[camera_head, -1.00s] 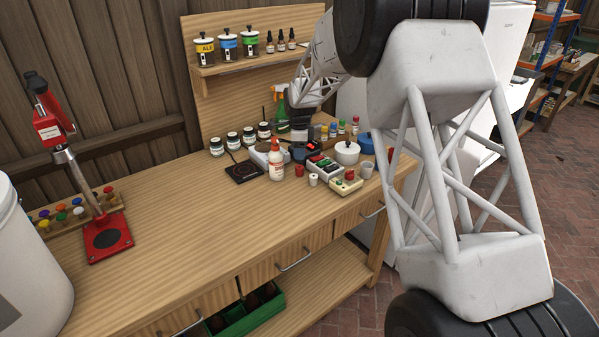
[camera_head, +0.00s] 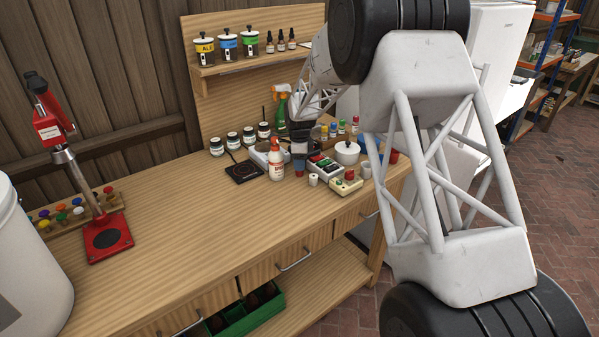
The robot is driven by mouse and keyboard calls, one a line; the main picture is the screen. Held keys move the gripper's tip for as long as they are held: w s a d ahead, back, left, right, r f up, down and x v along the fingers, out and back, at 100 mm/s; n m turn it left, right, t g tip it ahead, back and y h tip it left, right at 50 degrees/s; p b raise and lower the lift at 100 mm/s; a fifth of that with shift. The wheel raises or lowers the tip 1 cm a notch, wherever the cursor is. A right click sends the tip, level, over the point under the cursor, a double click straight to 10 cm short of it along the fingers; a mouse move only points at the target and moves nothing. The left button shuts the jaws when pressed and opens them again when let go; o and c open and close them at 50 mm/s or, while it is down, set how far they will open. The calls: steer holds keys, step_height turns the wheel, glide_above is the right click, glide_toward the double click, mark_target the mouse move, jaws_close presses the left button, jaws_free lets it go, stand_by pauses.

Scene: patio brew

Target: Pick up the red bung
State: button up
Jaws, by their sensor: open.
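A small red piece (camera_head: 299,174), which looks like the red bung, stands upright on the bench between the white red-labelled bottle and a small white cup. Its upper part is covered by my gripper (camera_head: 299,164). My gripper points down with its fingertips at or just above the bung. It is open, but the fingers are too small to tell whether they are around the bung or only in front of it.
The white bottle (camera_head: 276,163) stands close on the left, the white cup (camera_head: 313,179) close on the right. The bench's front left (camera_head: 190,220) is clear.

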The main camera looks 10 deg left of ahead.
steer(key=shift+f, duration=1.55)
steer(key=shift+c, duration=0.3)
steer(key=c, duration=0.6)
steer(key=shift+r, duration=0.1)
steer(key=shift+r, duration=4.95)
